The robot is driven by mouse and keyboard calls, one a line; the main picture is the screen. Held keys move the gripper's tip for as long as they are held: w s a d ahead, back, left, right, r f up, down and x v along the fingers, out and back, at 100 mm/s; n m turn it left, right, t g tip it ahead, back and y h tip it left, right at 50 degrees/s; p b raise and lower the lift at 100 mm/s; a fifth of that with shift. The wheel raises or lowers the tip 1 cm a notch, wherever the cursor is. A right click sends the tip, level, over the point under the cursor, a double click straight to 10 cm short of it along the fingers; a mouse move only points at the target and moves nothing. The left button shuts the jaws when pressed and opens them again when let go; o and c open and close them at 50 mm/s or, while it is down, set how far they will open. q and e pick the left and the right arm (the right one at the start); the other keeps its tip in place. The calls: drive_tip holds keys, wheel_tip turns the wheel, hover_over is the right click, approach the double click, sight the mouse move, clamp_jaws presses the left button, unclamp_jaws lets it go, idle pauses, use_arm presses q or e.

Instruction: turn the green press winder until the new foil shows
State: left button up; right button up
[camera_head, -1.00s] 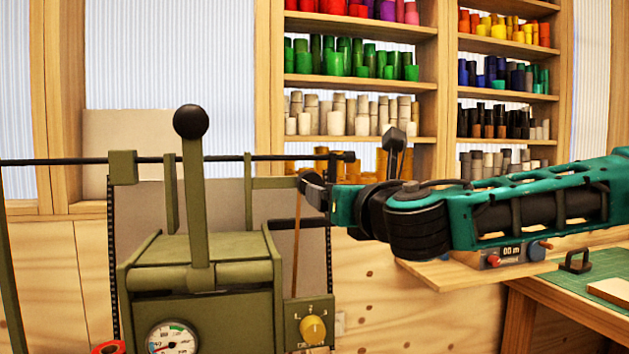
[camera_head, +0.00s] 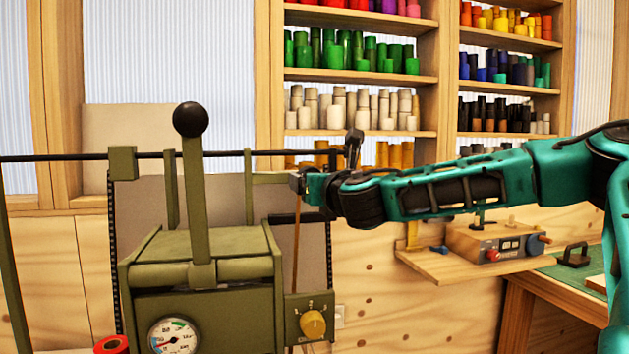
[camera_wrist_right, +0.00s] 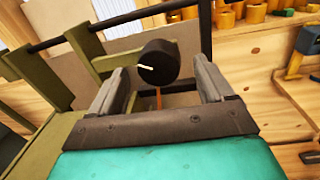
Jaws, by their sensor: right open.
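The green press (camera_head: 200,275) stands at the left, with a black-knobbed lever (camera_head: 190,120), a gauge and a yellow dial. In the right wrist view, a dark round winder knob (camera_wrist_right: 160,60) with a pale mark on its face shows between my right gripper's fingers. My right gripper (camera_wrist_right: 162,75) is open, one finger on each side of the knob, with visible gaps beside it. In the head view my right gripper (camera_head: 297,183) is at the press's right side and hides the knob. A narrow copper-coloured strip (camera_head: 296,240) hangs below it. My left gripper is out of view.
A dark horizontal rod (camera_head: 225,153) crosses above the press. Shelves (camera_head: 360,75) of coloured rolls stand behind. A wooden ledge (camera_head: 450,266) with a small control box (camera_head: 500,248) and a green-topped bench (camera_head: 570,275) are at the right.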

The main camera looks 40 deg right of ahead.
drive_tip(key=shift+x, duration=0.8)
drive_tip(key=shift+c, duration=0.3)
drive_tip(key=c, duration=1)
